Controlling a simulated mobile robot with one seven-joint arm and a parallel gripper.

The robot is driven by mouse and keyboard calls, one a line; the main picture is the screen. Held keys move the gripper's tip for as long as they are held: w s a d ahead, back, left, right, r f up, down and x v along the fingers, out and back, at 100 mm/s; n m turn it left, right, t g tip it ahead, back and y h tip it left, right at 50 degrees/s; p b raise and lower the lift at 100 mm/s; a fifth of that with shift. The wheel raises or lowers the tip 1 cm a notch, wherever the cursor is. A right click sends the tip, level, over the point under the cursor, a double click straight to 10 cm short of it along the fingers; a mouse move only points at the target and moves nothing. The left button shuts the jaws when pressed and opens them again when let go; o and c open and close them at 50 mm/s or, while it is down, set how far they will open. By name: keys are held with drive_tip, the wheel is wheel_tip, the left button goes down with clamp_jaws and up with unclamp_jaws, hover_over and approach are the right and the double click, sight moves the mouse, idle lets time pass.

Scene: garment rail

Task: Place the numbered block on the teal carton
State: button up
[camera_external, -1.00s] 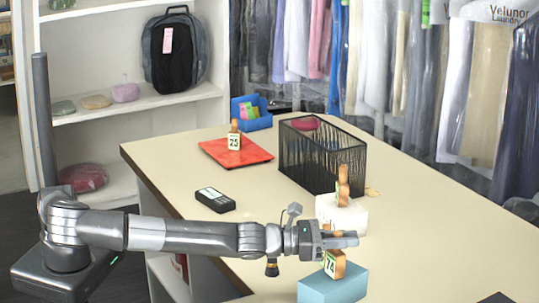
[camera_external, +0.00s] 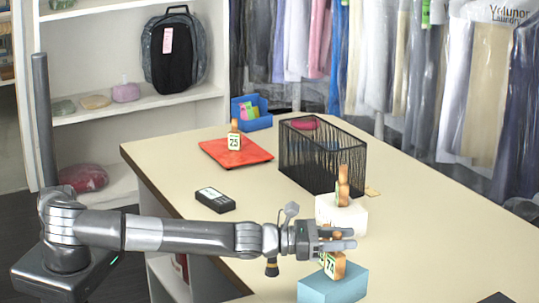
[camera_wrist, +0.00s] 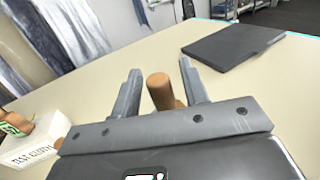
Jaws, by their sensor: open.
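The teal carton (camera_external: 333,287) stands at the near edge of the counter. A wooden block (camera_external: 338,262) with a numbered tag stands upright on its top; the number is hard to read. My gripper (camera_external: 346,238) is open just above the carton, with its fingers spread around the block's upper part. In the wrist view the block's round knob (camera_wrist: 159,88) stands between the two open fingers (camera_wrist: 160,74), with a gap showing at each side. The block's lower part is hidden there by my gripper.
A white box (camera_external: 345,216) with another tagged wooden block (camera_external: 342,186) stands just behind. A black wire basket (camera_external: 310,160), a red tray (camera_external: 222,150) with a block tagged 25 (camera_external: 234,138), and a black device (camera_external: 215,200) are farther back. A dark flat slab (camera_wrist: 232,45) shows in the wrist view.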

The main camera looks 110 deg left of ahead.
drive_tip(key=v, duration=1.1)
drive_tip(key=shift+s, duration=0.15)
